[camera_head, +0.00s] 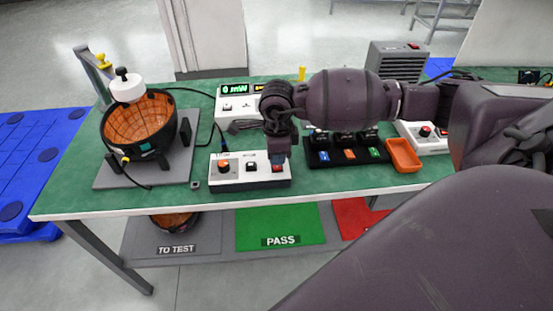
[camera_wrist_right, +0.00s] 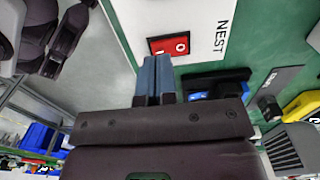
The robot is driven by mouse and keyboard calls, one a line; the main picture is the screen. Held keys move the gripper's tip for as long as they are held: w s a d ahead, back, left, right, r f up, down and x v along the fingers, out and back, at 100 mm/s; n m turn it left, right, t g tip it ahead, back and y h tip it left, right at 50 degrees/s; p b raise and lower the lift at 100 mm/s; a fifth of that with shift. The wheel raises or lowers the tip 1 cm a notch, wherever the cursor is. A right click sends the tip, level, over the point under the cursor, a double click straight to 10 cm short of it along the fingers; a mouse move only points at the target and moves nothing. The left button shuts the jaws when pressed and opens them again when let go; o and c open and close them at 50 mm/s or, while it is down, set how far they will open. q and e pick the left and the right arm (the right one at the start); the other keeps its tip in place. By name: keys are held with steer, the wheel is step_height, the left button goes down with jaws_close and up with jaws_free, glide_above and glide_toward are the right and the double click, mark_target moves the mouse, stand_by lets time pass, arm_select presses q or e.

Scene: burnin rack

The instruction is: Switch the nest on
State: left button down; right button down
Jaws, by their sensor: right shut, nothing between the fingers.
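The white control box (camera_head: 250,172) stands at the front of the green bench, with an orange knob, a black switch and a red rocker switch (camera_head: 277,169) on its top. In the right wrist view the red rocker (camera_wrist_right: 172,45) with a white O mark sits beside the printed word NEST on the white box (camera_wrist_right: 205,18). My right gripper (camera_head: 280,158) points down over the rocker end of the box. Its blue-grey fingers (camera_wrist_right: 154,66) are shut and empty, right at the rocker's edge; I cannot tell whether they touch it. My left gripper is out of view.
A black bowl-shaped nest with orange lining (camera_head: 140,125) stands on a grey plate at left. A black tray (camera_head: 318,157) with coloured parts and an orange bin (camera_head: 404,155) are to the right. A white display unit (camera_head: 235,103) stands behind. The bench front edge is clear.

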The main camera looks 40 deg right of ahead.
mark_target(277, 167)
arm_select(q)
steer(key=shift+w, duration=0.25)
arm_select(e)
steer(key=shift+f, duration=0.35)
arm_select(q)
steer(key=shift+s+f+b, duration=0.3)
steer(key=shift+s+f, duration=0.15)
arm_select(e)
steer(key=shift+f, duration=0.35)
